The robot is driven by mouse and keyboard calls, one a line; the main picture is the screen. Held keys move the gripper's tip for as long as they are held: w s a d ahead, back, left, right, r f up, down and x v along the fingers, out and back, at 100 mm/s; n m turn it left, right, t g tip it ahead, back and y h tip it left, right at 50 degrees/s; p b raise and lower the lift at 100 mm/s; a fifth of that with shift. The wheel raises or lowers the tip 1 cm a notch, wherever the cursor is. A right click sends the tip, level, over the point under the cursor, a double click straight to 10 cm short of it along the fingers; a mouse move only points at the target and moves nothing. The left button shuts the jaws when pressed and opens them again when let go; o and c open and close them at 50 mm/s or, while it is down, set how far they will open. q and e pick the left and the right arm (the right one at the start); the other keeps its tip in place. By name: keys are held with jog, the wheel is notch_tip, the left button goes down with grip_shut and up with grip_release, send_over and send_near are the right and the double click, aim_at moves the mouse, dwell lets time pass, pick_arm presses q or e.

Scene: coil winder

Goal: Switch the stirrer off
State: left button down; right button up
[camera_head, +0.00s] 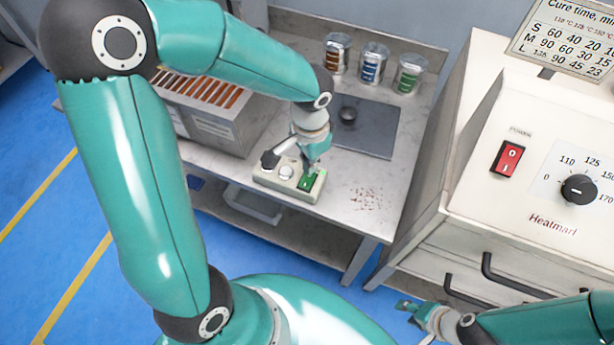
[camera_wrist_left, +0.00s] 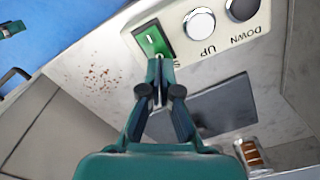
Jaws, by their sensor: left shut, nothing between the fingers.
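A pale control box (camera_head: 268,183) lies near the front of the bench, with a green rocker switch (camera_head: 306,184) at its right end. In the left wrist view the green switch (camera_wrist_left: 151,40) shows close up, beside a white knob (camera_wrist_left: 199,24) marked UP and a dark knob (camera_wrist_left: 242,8) marked DOWN. A label by the switch is mostly hidden by my fingers. My left gripper (camera_head: 313,165) is shut and empty, its tips (camera_wrist_left: 159,62) at the edge of the switch; I cannot tell whether they touch. My right gripper (camera_head: 408,307) is low at the right, its opening unclear.
A dark plate (camera_head: 375,140) with a round knob lies behind the box, and several jars (camera_head: 372,65) of coloured contents stand at the back. Reddish specks (camera_head: 366,198) mark the bench. A cream Heatmart oven (camera_head: 465,205) with a red power switch (camera_head: 508,158) stands at the right.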

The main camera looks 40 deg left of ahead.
pick_arm(q)
jog(key=shift+f+b, duration=1.1)
jog(key=shift+f, duration=0.05)
dwell(0.4)
jog(key=shift+r+p, duration=2.8)
jog(key=shift+r, duration=0.8)
